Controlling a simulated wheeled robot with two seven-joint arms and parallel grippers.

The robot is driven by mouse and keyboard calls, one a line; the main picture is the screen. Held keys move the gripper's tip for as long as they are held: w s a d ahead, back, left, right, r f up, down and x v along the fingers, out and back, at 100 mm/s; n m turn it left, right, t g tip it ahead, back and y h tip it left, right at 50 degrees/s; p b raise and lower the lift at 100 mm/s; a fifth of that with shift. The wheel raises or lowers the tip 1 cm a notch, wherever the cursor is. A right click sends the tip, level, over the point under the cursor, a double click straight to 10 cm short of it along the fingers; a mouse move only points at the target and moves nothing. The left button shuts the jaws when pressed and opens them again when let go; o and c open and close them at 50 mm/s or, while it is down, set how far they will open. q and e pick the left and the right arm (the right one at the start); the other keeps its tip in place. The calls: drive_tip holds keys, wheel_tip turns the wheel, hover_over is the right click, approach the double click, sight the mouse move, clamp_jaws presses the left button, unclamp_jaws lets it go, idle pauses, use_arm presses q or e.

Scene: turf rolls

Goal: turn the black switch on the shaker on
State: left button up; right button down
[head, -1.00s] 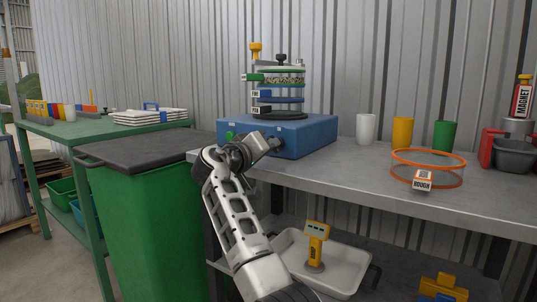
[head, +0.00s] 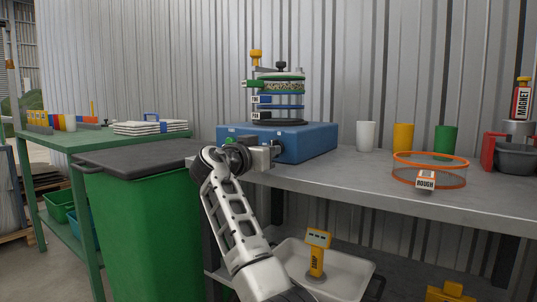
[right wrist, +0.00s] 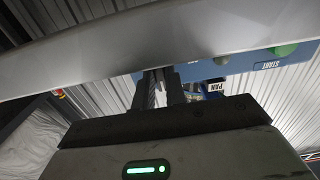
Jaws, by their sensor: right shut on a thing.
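The blue shaker (head: 310,140) stands at the left end of the grey bench, with a stack of sieves on top. The green START button (right wrist: 287,50) shows in the right wrist view. My right gripper (head: 275,153) is at the shaker's front face, to the right of the button. In the right wrist view its two fingers (right wrist: 163,85) are close together. It is shut on the black switch, which its fingers hide, so its position cannot be read. My left gripper is not in view.
An orange ROUGH sieve (head: 430,172) and white (head: 366,136), yellow (head: 403,138) and green (head: 445,139) cups stand on the bench (head: 340,178). A lidded green bin (head: 140,225) stands left. A white tray (head: 350,278) with a yellow tool (head: 317,255) lies below.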

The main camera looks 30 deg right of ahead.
drive_tip(key=shift+a+f, duration=0.1)
idle(0.3)
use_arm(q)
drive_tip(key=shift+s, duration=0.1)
use_arm(e)
drive_tip(key=c, duration=1.4)
unclamp_jaws()
drive_tip(key=shift+c, duration=0.2)
use_arm(q)
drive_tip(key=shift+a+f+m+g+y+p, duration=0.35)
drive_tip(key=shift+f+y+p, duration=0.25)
drive_tip(key=shift+p, duration=0.7)
use_arm(e)
drive_tip(key=v, duration=1.6)
